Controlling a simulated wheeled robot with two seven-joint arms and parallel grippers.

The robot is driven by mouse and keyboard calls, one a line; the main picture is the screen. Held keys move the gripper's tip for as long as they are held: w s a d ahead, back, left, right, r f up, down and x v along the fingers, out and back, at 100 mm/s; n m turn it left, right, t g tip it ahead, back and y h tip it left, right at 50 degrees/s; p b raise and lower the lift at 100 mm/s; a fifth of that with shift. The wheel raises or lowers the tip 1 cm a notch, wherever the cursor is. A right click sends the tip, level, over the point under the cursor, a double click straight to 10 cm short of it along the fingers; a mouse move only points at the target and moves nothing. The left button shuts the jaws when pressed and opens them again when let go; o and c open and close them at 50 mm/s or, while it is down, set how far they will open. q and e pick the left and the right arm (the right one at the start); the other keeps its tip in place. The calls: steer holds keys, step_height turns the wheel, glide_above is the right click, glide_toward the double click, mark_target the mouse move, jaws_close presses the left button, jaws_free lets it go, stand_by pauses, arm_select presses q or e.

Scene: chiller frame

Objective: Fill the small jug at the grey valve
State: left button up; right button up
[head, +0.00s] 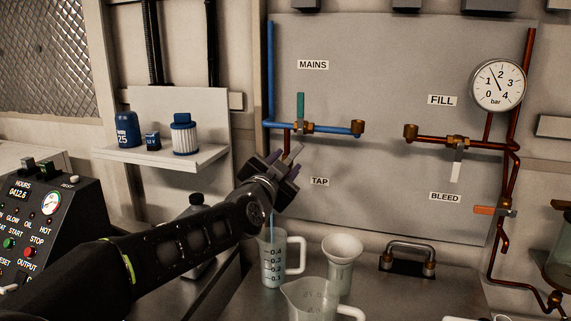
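A clear marked jug (273,274) with a handle stands upright on the worktop below the TAP label. A thin pale-blue streak (272,224), which looks like water, runs down into it from behind my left gripper. The level in the jug is hard to read. A grey lever (295,152) hangs at a slant under the brass fittings near the TAP label. My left gripper (284,164) is at this lever, its fingers apart with the lever end between or just behind them; contact cannot be told. The tap outlet is hidden behind the gripper. My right gripper is not in view.
A second clear jug (311,298) stands in front, beside a white funnel-like cup (342,251). A teal lever (300,105) stands upright on the blue mains pipe. A white-tipped lever (456,172) and an orange lever (485,210) are at the right. A metal handle (408,248) rises from the worktop.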

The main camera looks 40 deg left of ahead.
arm_select(q)
steer(key=m+p, duration=0.1)
steer(key=m, duration=1.1)
steer(key=m+p, duration=0.1)
steer(key=m, duration=1.1)
steer(key=w+m+p, duration=0.1)
steer(key=m+p, duration=0.1)
steer(key=m, duration=1)
steer(key=shift+w+a, duration=0.1)
steer(key=shift+a, duration=0.1)
steer(key=shift+w, duration=0.1)
